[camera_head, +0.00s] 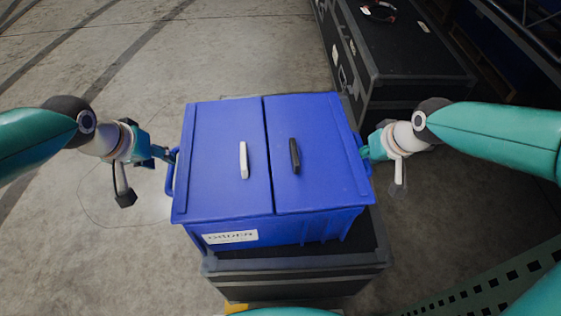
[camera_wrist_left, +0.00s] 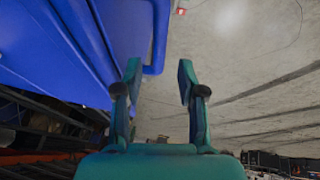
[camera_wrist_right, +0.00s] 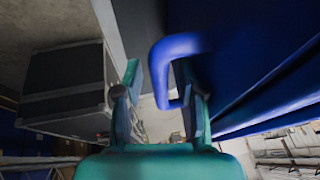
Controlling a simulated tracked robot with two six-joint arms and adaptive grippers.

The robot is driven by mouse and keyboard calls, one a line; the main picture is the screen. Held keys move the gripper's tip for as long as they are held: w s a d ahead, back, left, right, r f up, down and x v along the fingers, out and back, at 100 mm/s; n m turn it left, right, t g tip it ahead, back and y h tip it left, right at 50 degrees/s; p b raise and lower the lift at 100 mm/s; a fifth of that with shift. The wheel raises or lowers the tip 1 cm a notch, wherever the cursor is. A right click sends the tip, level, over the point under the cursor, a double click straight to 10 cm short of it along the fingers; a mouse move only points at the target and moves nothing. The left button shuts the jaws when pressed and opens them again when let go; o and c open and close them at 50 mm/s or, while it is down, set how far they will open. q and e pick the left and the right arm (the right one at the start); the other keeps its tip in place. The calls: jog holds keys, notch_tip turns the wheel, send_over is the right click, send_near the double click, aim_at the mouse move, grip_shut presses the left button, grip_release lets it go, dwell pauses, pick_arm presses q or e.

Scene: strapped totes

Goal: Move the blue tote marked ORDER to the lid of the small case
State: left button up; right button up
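The blue tote (camera_head: 222,170) has a two-part lid with a white grip and a black grip, and an ORDER label (camera_head: 230,237) on its near side. It stands on a dark, grey-edged case (camera_head: 300,272). My left gripper (camera_head: 166,155) is open beside the tote's left handle (camera_head: 170,174); in the left wrist view that handle (camera_wrist_left: 161,45) shows ahead between the fingers (camera_wrist_left: 158,80). My right gripper (camera_head: 371,152) is at the right handle. In the right wrist view its fingers (camera_wrist_right: 158,85) are apart, with the handle bar (camera_wrist_right: 158,72) between them.
A larger black case (camera_head: 405,50) stands on the floor at the back right, with a dark looped item (camera_head: 379,11) on its lid. Concrete floor (camera_head: 110,230) is open at left. A green perforated strip (camera_head: 490,283) crosses the lower right.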

jog(key=shift+r, duration=0.2)
pick_arm(q)
jog(key=shift+v, duration=0.95)
pick_arm(e)
jog(key=v, duration=1.1)
jog(key=shift+s+r, duration=0.15)
jog(key=shift+r, duration=0.05)
jog(key=shift+s+d+f, duration=0.1)
jog(key=shift+d, duration=0.05)
